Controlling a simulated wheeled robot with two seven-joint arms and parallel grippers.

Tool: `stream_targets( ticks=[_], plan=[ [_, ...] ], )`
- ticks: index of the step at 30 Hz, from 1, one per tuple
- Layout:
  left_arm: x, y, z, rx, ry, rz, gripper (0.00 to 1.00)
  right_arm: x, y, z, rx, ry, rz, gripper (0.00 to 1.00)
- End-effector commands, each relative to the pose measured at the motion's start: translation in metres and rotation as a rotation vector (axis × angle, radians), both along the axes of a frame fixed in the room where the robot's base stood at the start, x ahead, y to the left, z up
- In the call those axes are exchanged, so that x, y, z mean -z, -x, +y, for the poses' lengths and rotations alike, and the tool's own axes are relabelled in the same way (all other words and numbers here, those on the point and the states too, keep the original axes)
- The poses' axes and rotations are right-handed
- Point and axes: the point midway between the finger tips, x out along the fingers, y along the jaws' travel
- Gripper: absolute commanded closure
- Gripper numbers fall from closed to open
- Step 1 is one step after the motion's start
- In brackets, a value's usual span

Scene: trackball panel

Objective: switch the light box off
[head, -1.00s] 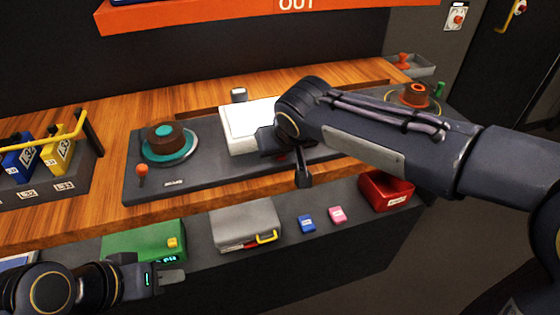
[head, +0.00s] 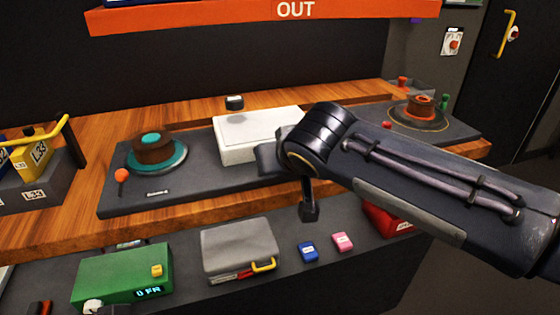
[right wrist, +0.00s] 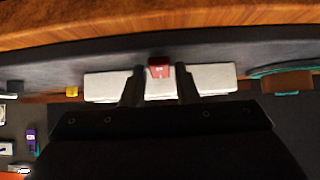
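The light box (head: 245,130) is a flat white box on the dark panel in the middle of the counter. Its top looks plain white, without a strong glow. In the right wrist view, the box's pale side (right wrist: 108,86) lies across the picture, with a red switch (right wrist: 159,69) at its middle. My right gripper (right wrist: 159,84) is open, its two fingers apart on either side of the switch; I cannot tell whether they touch the box. In the head view the forearm hides the fingertips and the switch. My left gripper is out of view.
A brown and teal trackball (head: 154,150) with an orange-knobbed lever (head: 121,176) is left of the box. Another trackball (head: 419,108) is at right. Below are a green device (head: 120,277), grey case (head: 238,245), blue block (head: 308,252), pink block (head: 343,242) and red bin (head: 385,220).

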Motion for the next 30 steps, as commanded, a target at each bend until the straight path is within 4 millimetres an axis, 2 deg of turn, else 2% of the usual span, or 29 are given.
stream_targets(
  ticks=[1,3,13,24,30],
  plan=[
    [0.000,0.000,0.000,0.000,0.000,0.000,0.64,0.000,0.000,0.000,0.000,0.000,0.000,0.66],
    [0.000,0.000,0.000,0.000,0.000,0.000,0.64,0.000,0.000,0.000,0.000,0.000,0.000,0.58],
    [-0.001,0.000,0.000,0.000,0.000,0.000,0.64,-0.003,0.003,-0.001,0.000,0.000,0.000,0.58],
    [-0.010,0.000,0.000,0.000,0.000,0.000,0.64,-0.042,0.045,-0.014,-0.001,-0.003,-0.001,0.58],
    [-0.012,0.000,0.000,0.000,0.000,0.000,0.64,-0.051,0.056,-0.018,0.000,-0.001,0.000,0.58]
  ],
)
